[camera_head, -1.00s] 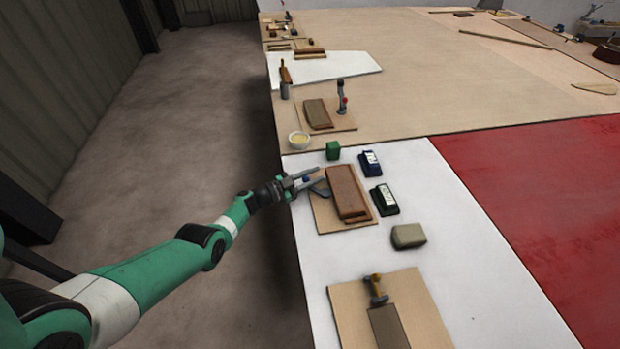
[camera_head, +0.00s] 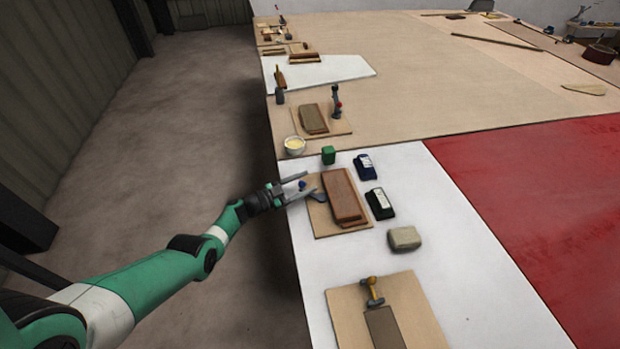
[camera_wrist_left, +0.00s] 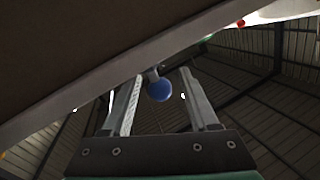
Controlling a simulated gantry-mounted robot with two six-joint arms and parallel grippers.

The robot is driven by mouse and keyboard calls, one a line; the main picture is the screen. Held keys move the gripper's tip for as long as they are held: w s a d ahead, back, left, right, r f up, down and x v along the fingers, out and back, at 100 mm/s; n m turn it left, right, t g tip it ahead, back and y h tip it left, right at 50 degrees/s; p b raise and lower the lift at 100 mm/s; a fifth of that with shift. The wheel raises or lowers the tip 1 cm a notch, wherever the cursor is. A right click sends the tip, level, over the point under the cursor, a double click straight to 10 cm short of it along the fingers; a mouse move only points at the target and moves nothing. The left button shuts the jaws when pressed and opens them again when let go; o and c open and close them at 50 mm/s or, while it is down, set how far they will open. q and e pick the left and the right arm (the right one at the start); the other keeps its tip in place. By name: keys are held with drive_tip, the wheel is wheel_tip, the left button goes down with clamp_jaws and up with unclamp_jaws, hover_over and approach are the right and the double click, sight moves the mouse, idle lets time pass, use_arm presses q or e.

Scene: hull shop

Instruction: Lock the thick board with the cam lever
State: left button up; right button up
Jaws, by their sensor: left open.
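The thick reddish-brown board (camera_head: 341,194) lies on a tan base board (camera_head: 325,225) near the left edge of the white panel. The cam lever's blue knob (camera_head: 302,185) is at the board's left side. My left gripper (camera_head: 309,183) comes in from the left, open, its fingers pointing at the board. In the left wrist view, the blue knob (camera_wrist_left: 159,91) shows between the two open fingers, with a gap on each side. Most of the lever is hidden or too small to make out. My right gripper is not in view.
Another board with a yellow-knobbed clamp (camera_head: 372,290) is in front. The floor drops off left.

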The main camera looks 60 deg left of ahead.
use_arm(q)
drive_tip(key=s+p, duration=0.3)
drive_tip(key=s, duration=0.6)
drive_tip(key=shift+s+d, duration=0.2)
drive_tip(key=shift+c, duration=0.2)
